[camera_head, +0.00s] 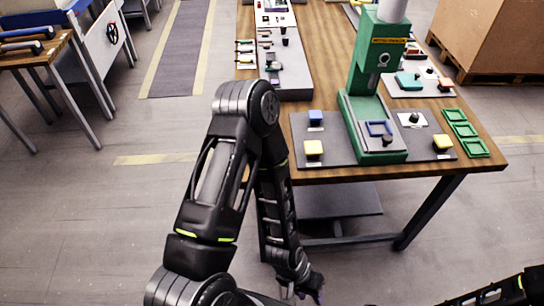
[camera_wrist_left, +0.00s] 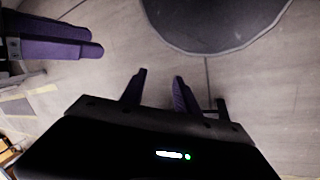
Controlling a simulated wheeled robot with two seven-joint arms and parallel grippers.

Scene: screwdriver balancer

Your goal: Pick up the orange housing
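I cannot make out an orange housing for certain. A small orange-red part (camera_head: 445,83) shows on the right rear of the wooden table, too small to identify. My left gripper (camera_head: 303,295) hangs low in front of the table, over the floor, away from the tabletop parts. In the left wrist view its two fingers (camera_wrist_left: 160,75) stand apart with nothing between them. Purple fingers, seemingly of my right gripper (camera_wrist_left: 95,42), show at the upper left of that view; their opening is unclear. My right arm shows at the lower right of the head view.
A cardboard box (camera_head: 490,40) stands behind at right. A side table (camera_head: 40,55) stands at left. The floor between is clear.

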